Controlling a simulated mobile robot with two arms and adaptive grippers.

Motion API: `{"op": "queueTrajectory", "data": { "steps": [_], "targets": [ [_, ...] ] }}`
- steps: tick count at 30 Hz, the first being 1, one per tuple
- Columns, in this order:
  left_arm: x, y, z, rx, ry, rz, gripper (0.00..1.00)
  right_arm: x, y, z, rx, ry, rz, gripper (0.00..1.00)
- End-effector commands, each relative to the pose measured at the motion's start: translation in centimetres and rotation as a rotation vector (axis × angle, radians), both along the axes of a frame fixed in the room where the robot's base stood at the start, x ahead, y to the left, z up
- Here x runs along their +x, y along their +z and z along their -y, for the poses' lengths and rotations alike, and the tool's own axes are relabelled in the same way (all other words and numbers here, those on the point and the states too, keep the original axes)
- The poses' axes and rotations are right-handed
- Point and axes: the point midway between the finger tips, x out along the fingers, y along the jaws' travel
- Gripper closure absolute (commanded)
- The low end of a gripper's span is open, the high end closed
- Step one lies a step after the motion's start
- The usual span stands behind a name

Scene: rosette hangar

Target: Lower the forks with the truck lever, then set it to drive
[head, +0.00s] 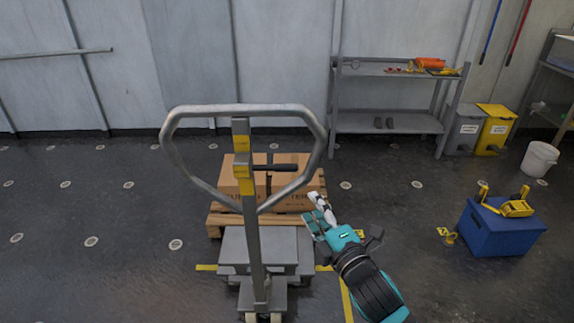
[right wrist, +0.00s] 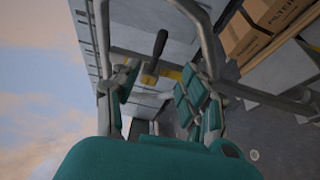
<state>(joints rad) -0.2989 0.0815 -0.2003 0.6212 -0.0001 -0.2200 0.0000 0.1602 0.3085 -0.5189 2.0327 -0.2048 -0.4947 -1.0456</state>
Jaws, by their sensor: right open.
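The pallet truck's grey handle loop (head: 185,113) stands upright in front of the load, on a post with yellow bands. The black-gripped truck lever (head: 275,167) sticks out to the right from the post, inside the loop. My right gripper (head: 316,210) is open and empty, at the lower right of the loop and apart from the lever. In the right wrist view the black lever (right wrist: 160,44) shows beyond and between the open fingers (right wrist: 158,95). The forks are mostly hidden under the wooden pallet (head: 216,220) and cartons (head: 228,188). My left gripper is not in view.
A grey shelf (head: 390,122) stands at the back wall, with grey and yellow bins (head: 494,128) beside it. A blue box (head: 490,232) with yellow items sits at right, a white bucket (head: 539,158) behind it. Floor at left is clear.

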Motion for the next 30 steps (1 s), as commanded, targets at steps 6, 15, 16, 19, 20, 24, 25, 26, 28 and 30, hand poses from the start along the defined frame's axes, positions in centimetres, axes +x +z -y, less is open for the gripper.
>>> {"op": "queueTrajectory", "data": {
  "steps": [6, 15, 16, 19, 20, 24, 25, 26, 28, 30],
  "targets": [
    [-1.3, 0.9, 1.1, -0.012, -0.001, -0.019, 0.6, 4.4, 0.4, -1.9, 0.004, 0.0, 0.0, 0.56],
    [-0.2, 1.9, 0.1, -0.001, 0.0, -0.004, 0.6, 10.3, 0.3, -4.3, 0.005, 0.0, -0.002, 0.56],
    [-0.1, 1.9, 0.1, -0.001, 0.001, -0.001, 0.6, 10.9, 0.3, -4.5, 0.005, 0.0, -0.001, 0.56],
    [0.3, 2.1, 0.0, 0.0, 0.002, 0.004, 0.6, 12.3, 0.2, -5.1, 0.004, -0.001, -0.002, 0.56],
    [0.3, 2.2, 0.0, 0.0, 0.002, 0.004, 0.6, 12.7, 0.2, -5.3, 0.005, -0.001, -0.002, 0.56],
    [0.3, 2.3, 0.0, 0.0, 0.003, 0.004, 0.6, 13.9, 0.1, -5.8, 0.005, 0.0, -0.002, 0.56],
    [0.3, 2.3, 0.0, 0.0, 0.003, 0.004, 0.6, 14.0, 0.1, -5.8, 0.005, 0.0, -0.002, 0.56],
    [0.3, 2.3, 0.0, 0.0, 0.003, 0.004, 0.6, 14.2, 0.1, -5.9, 0.005, 0.0, -0.001, 0.56],
    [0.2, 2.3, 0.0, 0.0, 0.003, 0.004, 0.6, 14.4, 0.1, -6.0, 0.005, 0.0, -0.001, 0.56],
    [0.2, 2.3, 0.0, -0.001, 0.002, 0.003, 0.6, 14.4, 0.1, -6.0, 0.004, 0.0, -0.002, 0.56]
  ]
}}
